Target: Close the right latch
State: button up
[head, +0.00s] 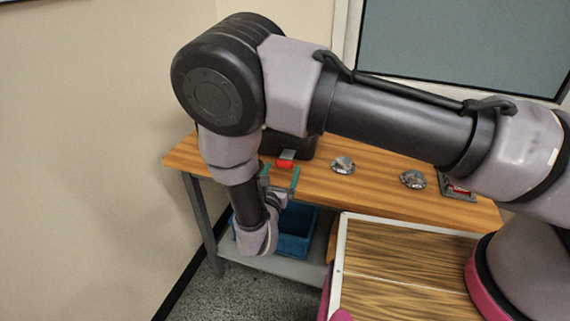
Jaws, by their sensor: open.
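A black case (300,147) stands on the wooden table, mostly hidden behind my arm. A red latch part (285,163) with a grey tab above it shows low on the case's front. It is the only latch I can see, and I cannot tell whether it is the right one or whether it is closed. My gripper (280,180) is open, with teal fingers apart and nothing seen between them. It is at the table's front edge, just below the red part in the picture. I cannot tell whether they touch.
The wooden table (375,188) carries two round metal pieces (343,165) (413,180) and a red-and-grey item (458,191) to the right. A blue bin (296,232) sits on the shelf below. A wood-grained board (400,275) with a pale rim is nearer. A wall is left.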

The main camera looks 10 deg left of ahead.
aim_at(284, 166)
jog(key=shift+w, duration=2)
grip_shut()
